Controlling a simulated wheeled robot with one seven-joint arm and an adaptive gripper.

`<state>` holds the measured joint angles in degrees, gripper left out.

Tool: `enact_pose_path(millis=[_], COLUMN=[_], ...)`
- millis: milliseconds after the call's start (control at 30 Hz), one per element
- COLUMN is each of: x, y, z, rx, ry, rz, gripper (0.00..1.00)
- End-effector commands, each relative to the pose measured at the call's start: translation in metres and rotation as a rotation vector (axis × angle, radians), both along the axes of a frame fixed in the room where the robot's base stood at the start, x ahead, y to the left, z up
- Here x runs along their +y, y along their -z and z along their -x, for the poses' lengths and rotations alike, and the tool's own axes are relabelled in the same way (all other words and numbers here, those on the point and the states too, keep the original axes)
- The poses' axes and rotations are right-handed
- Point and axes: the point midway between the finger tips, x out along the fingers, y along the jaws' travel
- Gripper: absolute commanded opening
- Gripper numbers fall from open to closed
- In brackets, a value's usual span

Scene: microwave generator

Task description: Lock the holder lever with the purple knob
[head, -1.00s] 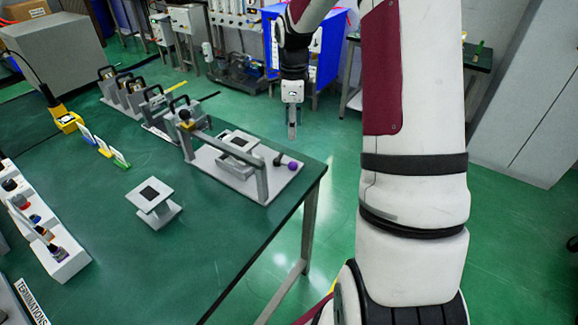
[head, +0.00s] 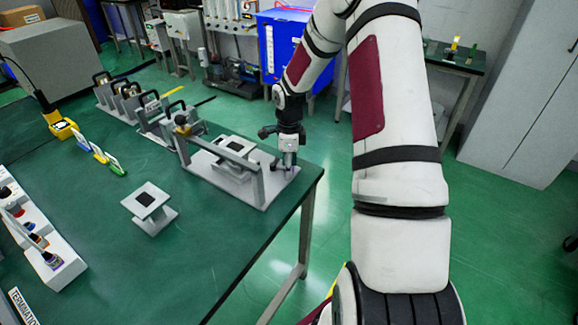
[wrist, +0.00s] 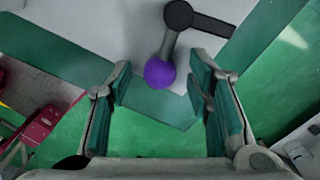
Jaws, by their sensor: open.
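The purple knob (wrist: 160,74) is a ball at the end of a short grey holder lever (wrist: 172,42) that turns on a dark round pivot (wrist: 178,15). In the wrist view the knob lies between and slightly beyond the fingers of my open gripper (wrist: 161,90), with no contact visible. The lever stands on the holder's light grey base plate (head: 210,176). In the head view my gripper (head: 288,170) is over the plate's right end, by the table edge, and hides the knob.
A grey frame with a long bar (head: 220,160) and a small raised block (head: 234,150) stand left of my gripper. A separate small stand (head: 148,205) is on the green table (head: 190,260). Open floor lies beyond the table's right edge.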

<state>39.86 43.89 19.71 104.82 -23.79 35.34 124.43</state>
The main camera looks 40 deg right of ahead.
Motion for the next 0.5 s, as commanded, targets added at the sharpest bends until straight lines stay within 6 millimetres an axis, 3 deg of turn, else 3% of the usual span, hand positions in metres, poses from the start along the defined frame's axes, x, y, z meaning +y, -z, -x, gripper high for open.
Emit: enact_pose_path(millis=[300,500], x=[0.0001,0.0002], y=[0.0020,0.0019], z=[0.0002,0.0001], rx=[0.000,0.000], ry=[0.000,0.000], rz=[0.000,0.000], gripper=[0.44,0.00])
